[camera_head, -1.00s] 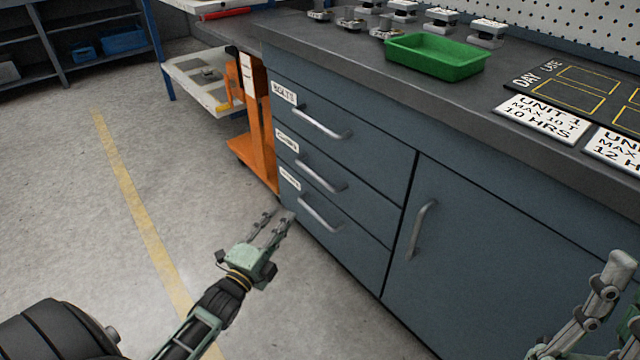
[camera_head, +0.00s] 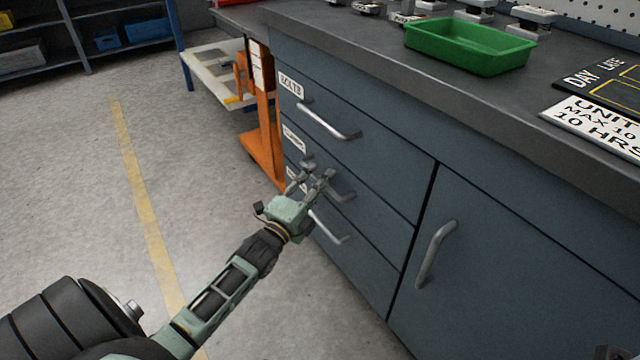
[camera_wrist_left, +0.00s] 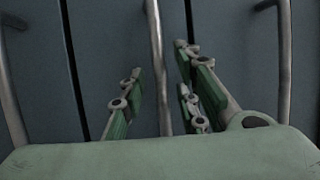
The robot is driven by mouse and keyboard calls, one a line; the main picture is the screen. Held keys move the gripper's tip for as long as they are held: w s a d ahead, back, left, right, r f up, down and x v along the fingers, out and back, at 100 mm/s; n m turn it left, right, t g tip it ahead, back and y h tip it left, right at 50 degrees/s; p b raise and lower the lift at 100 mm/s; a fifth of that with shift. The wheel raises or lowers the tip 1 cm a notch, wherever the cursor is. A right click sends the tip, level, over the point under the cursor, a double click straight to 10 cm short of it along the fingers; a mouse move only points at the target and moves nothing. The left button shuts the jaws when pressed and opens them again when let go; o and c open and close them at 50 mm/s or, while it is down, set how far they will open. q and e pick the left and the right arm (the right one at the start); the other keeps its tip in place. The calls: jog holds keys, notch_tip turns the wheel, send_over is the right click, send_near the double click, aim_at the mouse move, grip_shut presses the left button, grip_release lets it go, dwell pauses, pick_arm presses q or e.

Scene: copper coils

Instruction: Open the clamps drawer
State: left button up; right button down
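The blue-grey cabinet has three stacked drawers, all closed. The middle drawer (camera_head: 375,202) has a bar handle (camera_head: 342,190) and a small label (camera_head: 294,138) that is hard to read. My left gripper (camera_head: 317,172) is in front of this handle, with its fingers open. In the left wrist view the middle handle (camera_wrist_left: 156,65) runs between the spread fingers (camera_wrist_left: 160,85), which do not close on it. Whether the fingertips touch the drawer front, I cannot tell. Only a dark bit of my right gripper (camera_head: 612,352) shows at the bottom right edge.
The top drawer handle (camera_head: 328,120) and bottom drawer handle (camera_head: 328,228) are close above and below. A door handle (camera_head: 436,252) is to the right. A green tray (camera_head: 470,48) sits on the worktop (camera_head: 380,60). An orange trolley (camera_head: 262,150) stands left; the floor in front is clear.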

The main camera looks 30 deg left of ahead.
pick_arm(q)
jog(key=shift+w, duration=0.3)
grip_shut()
dwell(0.5)
